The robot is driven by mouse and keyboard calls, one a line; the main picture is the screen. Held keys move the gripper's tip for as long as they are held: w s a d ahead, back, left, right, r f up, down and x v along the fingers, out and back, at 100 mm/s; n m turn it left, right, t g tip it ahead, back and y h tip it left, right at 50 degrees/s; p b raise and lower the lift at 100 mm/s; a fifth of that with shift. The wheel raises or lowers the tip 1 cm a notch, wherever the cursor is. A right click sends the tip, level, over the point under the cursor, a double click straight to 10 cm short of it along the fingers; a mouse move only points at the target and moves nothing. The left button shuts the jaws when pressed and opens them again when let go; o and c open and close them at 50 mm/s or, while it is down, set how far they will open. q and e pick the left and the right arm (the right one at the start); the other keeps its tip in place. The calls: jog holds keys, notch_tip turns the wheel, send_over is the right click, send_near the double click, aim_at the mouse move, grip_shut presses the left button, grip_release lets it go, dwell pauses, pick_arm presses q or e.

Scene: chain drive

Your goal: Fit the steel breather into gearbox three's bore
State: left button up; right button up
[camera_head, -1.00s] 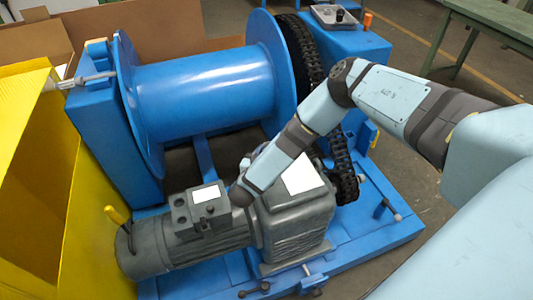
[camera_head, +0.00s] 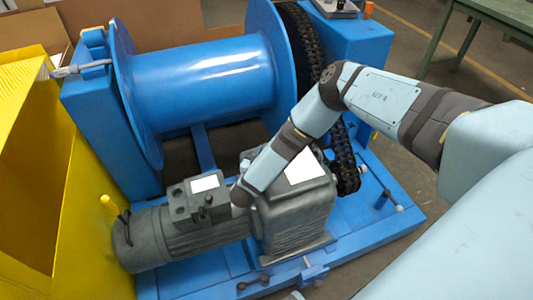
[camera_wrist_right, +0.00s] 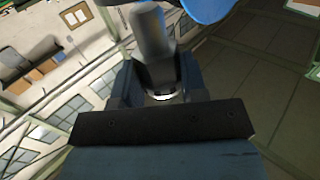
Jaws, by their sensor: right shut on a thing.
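My right gripper (camera_wrist_right: 158,76) is shut on a grey cylindrical piece, the steel breather (camera_wrist_right: 151,28), which sticks out beyond the fingers in the right wrist view. In the head view my right arm reaches in from the right and its end (camera_head: 241,193) is over the join between the grey motor and the grey gearbox (camera_head: 300,220). The fingers and the breather are too small or hidden to make out there. The gearbox has a white label on top; no number is readable. Its bore cannot be made out. My left gripper is not in view.
A blue winch drum (camera_head: 205,85) stands behind the gearbox, with a black chain (camera_head: 343,158) at its right. The motor's terminal box (camera_head: 198,200) rises close by the arm's end. A yellow panel (camera_head: 85,215) stands at the left. Open floor lies at the right.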

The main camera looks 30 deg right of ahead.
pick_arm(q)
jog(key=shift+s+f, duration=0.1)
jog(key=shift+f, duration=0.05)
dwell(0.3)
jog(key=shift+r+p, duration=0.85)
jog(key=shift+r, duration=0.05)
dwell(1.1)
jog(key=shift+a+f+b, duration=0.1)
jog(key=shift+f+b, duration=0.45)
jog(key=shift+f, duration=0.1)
pick_arm(e)
jog(key=shift+f, duration=0.85)
jog(key=o, duration=1.1)
jog(key=shift+o, duration=0.2)
jog(key=shift+a, duration=0.1)
pick_arm(q)
jog(key=p, duration=0.3)
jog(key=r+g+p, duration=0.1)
jog(key=p, duration=0.2)
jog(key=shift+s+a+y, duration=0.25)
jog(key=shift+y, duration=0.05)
pick_arm(e)
jog(key=v, duration=1.3)
jog(key=shift+a, duration=0.35)
